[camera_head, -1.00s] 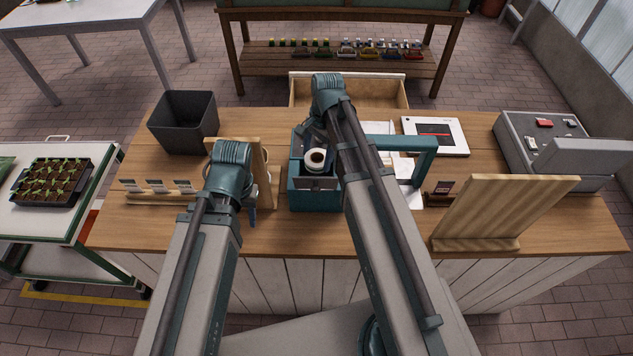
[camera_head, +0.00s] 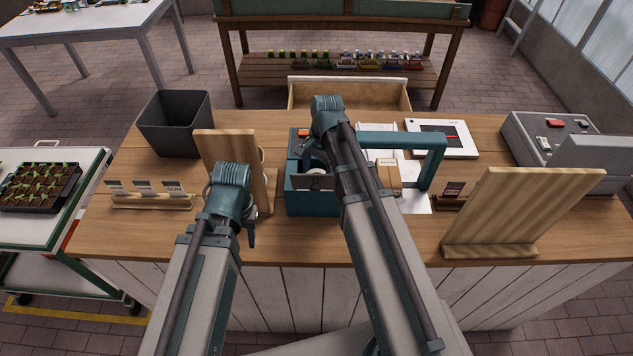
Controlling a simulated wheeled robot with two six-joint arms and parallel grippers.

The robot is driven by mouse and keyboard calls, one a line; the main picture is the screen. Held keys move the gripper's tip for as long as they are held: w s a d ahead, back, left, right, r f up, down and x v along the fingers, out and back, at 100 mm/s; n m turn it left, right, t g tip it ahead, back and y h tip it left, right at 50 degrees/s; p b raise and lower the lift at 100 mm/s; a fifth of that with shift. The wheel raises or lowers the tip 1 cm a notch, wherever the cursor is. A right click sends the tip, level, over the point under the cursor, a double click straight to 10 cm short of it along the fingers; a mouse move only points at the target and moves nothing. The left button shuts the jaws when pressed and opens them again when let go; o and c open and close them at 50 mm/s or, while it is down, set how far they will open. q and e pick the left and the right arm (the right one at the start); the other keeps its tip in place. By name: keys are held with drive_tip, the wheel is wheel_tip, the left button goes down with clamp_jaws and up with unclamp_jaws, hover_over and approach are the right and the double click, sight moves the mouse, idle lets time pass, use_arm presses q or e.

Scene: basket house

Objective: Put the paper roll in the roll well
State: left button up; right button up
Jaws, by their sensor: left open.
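The teal printer-like box (camera_head: 310,203) stands mid-counter, its open top holding the well area. The pale paper roll (camera_head: 316,164) is only partly visible there, behind dark parts and beside my right arm. I cannot tell whether it is seated or held. My left gripper (camera_head: 251,235) is open, low at the front of the counter, left of the box and apart from it. It is largely hidden by its arm.
A wooden board (camera_head: 224,160) stands behind my left arm; another (camera_head: 525,210) stands at right. A dark bin (camera_head: 175,125), label holder (camera_head: 150,202), teal arch (camera_head: 432,160), tablet (camera_head: 441,138) and grey register (camera_head: 550,150) surround the work area. The counter's front left is clear.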

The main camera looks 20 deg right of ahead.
use_arm(q)
drive_tip(key=shift+f, duration=0.15)
use_arm(e)
drive_tip(key=shift+f, duration=0.1)
use_arm(q)
drive_tip(key=shift+f, duration=0.1)
use_arm(e)
drive_tip(key=shift+f, duration=0.1)
drive_tip(key=shift+f, duration=0.2)
drive_tip(key=o, duration=1.1)
drive_tip(key=shift+r, duration=0.1)
drive_tip(key=shift+r, duration=0.15)
use_arm(q)
wheel_tip(320, 180, up, 12)
drive_tip(key=p, duration=1.2)
use_arm(e)
wheel_tip(320, 180, up, 12)
drive_tip(key=d, duration=0.1)
drive_tip(key=shift+w+d, duration=0.3)
drive_tip(key=shift+w, duration=0.1)
